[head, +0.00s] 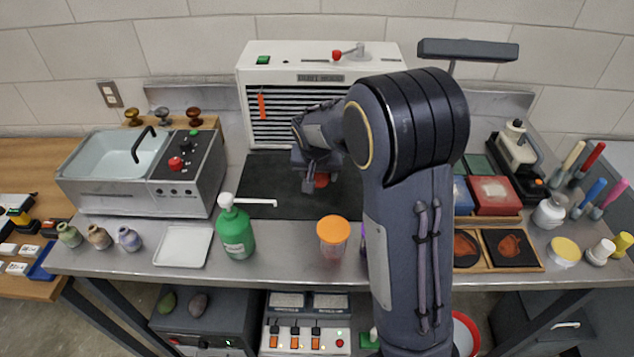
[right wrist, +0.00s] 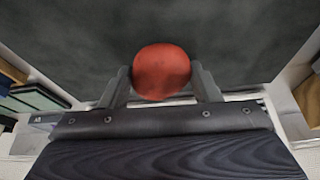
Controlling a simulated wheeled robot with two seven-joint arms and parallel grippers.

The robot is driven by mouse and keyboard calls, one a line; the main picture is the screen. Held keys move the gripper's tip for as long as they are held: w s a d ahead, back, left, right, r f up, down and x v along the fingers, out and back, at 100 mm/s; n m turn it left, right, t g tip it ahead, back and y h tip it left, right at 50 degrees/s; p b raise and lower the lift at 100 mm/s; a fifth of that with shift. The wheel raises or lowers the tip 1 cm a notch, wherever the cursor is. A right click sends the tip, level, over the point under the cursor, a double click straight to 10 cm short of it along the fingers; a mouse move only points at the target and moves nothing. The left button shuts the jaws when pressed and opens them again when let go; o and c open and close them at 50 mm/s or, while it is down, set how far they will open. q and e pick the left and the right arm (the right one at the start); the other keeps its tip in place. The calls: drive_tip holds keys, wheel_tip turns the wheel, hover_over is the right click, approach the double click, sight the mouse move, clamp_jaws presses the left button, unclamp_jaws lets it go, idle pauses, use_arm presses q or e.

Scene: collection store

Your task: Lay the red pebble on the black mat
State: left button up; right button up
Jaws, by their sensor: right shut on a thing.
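The red pebble (right wrist: 162,71) is between the two fingers of my right gripper (right wrist: 162,84) in the right wrist view. The gripper is shut on it. In the head view the red pebble (head: 321,181) shows just by the fingers of my right gripper (head: 314,184), over the black mat (head: 262,190). The mat lies flat on the steel bench in front of the white slatted unit, and its dark surface (right wrist: 90,30) fills the wrist view behind the pebble. I cannot tell whether the pebble touches the mat. My right arm hides the mat's right part. My left gripper is not in view.
A green pump bottle (head: 235,230) stands at the mat's front left, its spout reaching over the mat's front edge. An orange-lidded jar (head: 333,238) stands in front of the mat. The white slatted unit (head: 320,75) stands behind it. A sink unit (head: 145,172) is at left.

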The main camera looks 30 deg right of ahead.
sight(318, 195)
drive_tip(key=shift+f, duration=2.1)
drive_tip(key=shift+f, duration=0.25)
drive_tip(key=o, duration=1.2)
drive_tip(key=shift+r, duration=0.1)
drive_tip(key=shift+o, duration=0.2)
